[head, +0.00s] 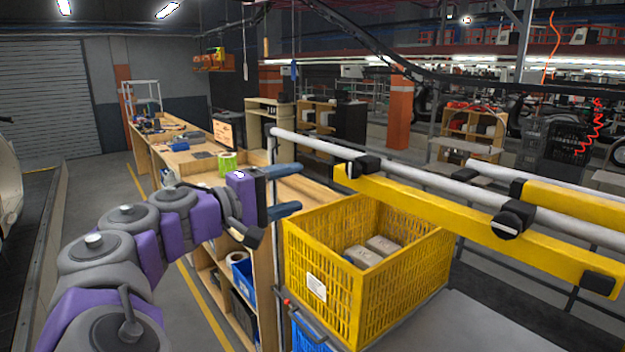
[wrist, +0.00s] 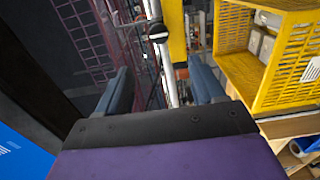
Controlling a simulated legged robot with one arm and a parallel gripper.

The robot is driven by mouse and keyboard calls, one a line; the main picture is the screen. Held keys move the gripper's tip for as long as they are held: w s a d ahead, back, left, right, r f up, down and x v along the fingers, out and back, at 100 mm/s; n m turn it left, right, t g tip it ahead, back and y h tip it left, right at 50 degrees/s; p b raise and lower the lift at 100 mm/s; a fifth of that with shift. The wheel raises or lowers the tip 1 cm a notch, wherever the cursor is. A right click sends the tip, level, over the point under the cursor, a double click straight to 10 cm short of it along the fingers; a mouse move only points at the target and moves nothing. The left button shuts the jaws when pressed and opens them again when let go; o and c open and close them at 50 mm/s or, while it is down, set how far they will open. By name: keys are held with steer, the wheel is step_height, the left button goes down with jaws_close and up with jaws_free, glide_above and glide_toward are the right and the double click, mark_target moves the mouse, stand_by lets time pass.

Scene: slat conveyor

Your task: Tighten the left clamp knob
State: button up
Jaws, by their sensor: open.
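The left clamp knob (head: 362,167) is black with a pale mark and sits where a yellow bar (head: 430,205) meets a white rail (head: 460,170). In the wrist view a black knob (wrist: 157,32) with a pale line shows ahead at the top; it appears to be the same one. My gripper (head: 284,190) has blue fingers and is open and empty. It is left of the knob and a little lower in the picture, with a clear gap. In the wrist view the rail runs between the fingertips (wrist: 162,78), farther off.
A second black clamp knob (head: 513,219) is farther right on the rail. A yellow crate (head: 330,275) holding grey parcels stands below the bar, close to my gripper. A wooden workbench (head: 300,192) is behind. An upright metal post (head: 271,155) stands near the fingers.

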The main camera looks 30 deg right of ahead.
steer(key=shift+s+a+f, duration=0.1)
steer(key=shift+s+a, duration=0.05)
steer(key=shift+a, duration=1.45)
